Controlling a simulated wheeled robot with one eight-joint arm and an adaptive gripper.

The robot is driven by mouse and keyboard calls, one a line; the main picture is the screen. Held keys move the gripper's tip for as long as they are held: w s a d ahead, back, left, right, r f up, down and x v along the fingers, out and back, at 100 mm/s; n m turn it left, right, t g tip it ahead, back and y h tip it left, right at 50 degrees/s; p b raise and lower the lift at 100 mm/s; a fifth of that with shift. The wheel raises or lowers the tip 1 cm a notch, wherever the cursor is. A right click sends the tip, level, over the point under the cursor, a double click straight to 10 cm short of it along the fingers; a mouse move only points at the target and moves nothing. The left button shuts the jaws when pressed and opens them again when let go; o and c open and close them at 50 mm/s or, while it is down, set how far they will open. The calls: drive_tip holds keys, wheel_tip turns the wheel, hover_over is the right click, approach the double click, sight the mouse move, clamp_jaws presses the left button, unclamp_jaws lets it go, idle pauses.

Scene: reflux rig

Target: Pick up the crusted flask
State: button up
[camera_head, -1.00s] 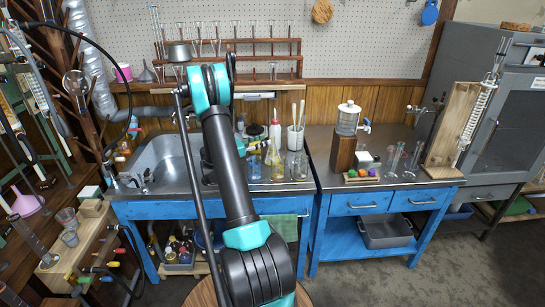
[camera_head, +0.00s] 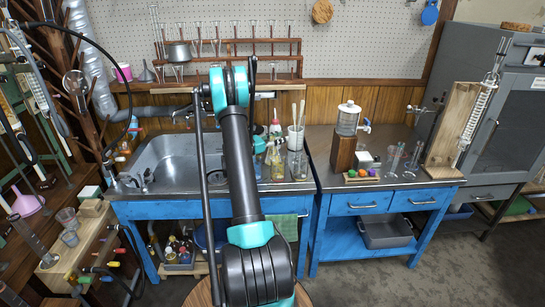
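Several glass vessels stand along the front right of the sink counter. A yellowish conical flask (camera_head: 278,166) is just right of my arm. Another yellow-tinted vessel (camera_head: 257,168) stands beside it, partly hidden by my arm. I cannot tell from here which one is crusted. A small teal and black part of my arm's far end shows above these vessels. My fingers cannot be made out, as the arm blocks the view, so their opening and any contact with a flask are unclear.
A clear beaker (camera_head: 299,165) and a white pot of rods (camera_head: 296,137) stand right of the flasks. The sink (camera_head: 170,160) lies left of my arm. A wooden rack of glassware (camera_head: 270,58) is behind. The right bench holds a dispenser (camera_head: 347,120) on a wooden block.

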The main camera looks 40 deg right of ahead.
clamp_jaws()
drive_tip(key=shift+r, duration=0.15)
idle(0.5)
wheel_tip(320, 180, up, 20)
drive_tip(key=shift+f, duration=0.25)
idle(1.1)
drive_tip(key=shift+r, duration=0.1)
idle(0.4)
